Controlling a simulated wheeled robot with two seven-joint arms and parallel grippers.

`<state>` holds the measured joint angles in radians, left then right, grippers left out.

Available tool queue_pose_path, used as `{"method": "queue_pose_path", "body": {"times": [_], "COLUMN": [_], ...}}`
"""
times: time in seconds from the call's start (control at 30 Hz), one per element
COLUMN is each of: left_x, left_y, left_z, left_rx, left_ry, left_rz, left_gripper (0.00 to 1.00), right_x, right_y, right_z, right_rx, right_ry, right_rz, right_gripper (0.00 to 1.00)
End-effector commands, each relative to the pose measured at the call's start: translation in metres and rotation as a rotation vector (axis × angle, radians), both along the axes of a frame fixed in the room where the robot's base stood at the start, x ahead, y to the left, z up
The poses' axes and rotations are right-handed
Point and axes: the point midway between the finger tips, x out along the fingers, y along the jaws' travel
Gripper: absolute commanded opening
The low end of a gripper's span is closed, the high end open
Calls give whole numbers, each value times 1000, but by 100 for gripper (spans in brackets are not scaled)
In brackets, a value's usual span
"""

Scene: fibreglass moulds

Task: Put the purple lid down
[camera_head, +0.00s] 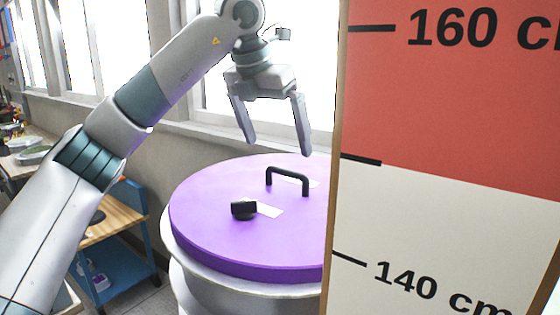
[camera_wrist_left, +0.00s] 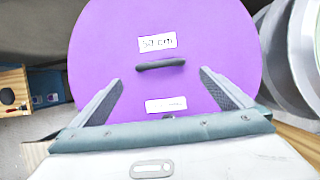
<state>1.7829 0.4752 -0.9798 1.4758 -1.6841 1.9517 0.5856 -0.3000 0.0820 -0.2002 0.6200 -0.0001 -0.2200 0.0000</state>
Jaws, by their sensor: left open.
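The purple lid (camera_head: 215,210) lies flat on top of a round pale barrel (camera_head: 200,281) in the head view. It has a black arched handle (camera_head: 288,178), a small black knob (camera_head: 243,209) and white labels. The board at the right hides its right edge. My left gripper (camera_head: 277,148) is open and empty above the handle, apart from it, fingers pointing down. In the left wrist view the lid (camera_wrist_left: 220,50) fills the middle, and its handle (camera_wrist_left: 160,64) shows just beyond the open fingers. A label there reads about "52 cm". My right gripper is not in view.
A tall board (camera_head: 440,200) with height marks, red above and cream below, stands close at the right and blocks the view there. A blue cart with a wooden top (camera_head: 120,215) stands at the left. A windowed wall is behind the barrel.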

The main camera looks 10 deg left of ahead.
Motion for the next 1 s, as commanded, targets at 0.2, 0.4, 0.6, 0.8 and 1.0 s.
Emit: {"method": "queue_pose_path", "body": {"times": [0.2,0.4,0.6,0.8,1.0], "left_x": [-8,-10,-9,-9,-9], "left_y": [3,3,3,4,4], "left_z": [20,24,24,24,24], "left_rx": [0,1,1,1,1], "left_ry": [-1,2,1,1,1], "left_rz": [0,-1,-1,-1,-1], "left_gripper": [100,100,100,100,100], "right_x": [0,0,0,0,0], "right_y": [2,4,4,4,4], "right_z": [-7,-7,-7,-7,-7], "right_rx": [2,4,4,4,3], "right_ry": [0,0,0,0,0], "right_rz": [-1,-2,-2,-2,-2], "right_gripper": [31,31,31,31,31]}}
